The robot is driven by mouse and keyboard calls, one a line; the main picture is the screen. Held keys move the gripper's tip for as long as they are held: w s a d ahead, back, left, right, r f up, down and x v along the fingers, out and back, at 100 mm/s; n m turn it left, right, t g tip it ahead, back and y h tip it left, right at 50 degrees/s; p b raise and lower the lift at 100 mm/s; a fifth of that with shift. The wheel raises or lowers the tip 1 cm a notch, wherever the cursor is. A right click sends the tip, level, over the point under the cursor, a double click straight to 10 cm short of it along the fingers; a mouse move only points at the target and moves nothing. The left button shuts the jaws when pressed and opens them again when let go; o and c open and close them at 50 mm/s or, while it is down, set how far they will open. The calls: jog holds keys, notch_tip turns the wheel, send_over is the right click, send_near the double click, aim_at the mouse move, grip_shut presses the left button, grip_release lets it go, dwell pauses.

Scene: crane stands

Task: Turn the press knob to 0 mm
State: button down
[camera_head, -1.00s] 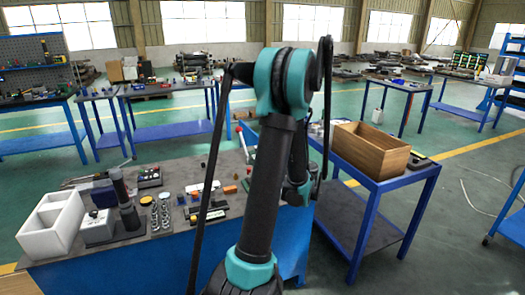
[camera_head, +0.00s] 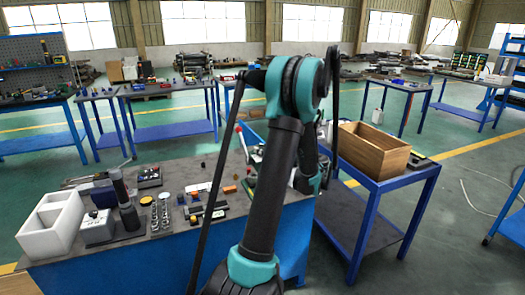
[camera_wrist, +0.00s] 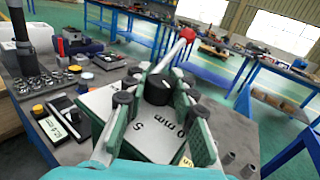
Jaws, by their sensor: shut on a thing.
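The black press knob (camera_wrist: 158,90) is between the fingers of my gripper (camera_wrist: 160,84) in the wrist view, and the fingers are shut on it. The knob stands on a tilted pale dial plate (camera_wrist: 150,133) marked "0 mm" at the right and "5" nearer me. A lever with a red ball end (camera_wrist: 187,33) rises behind the knob; the red ball also shows in the head view (camera_head: 238,128). I cannot tell which mark the knob points to. In the head view my arm hides the gripper and knob.
The bench carries a white divided box (camera_head: 52,226), a black column stand (camera_head: 127,208) and several small parts to the left. A wooden crate (camera_head: 373,150) stands on a blue cart to the right. Small black pegs stand right of the dial in the wrist view.

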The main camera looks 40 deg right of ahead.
jog(key=c, duration=1.2)
grip_release()
jog(key=shift+s+d, duration=0.1)
jog(key=v, duration=1.1)
jog(key=shift+s+d, duration=0.15)
jog(key=shift+s, duration=0.25)
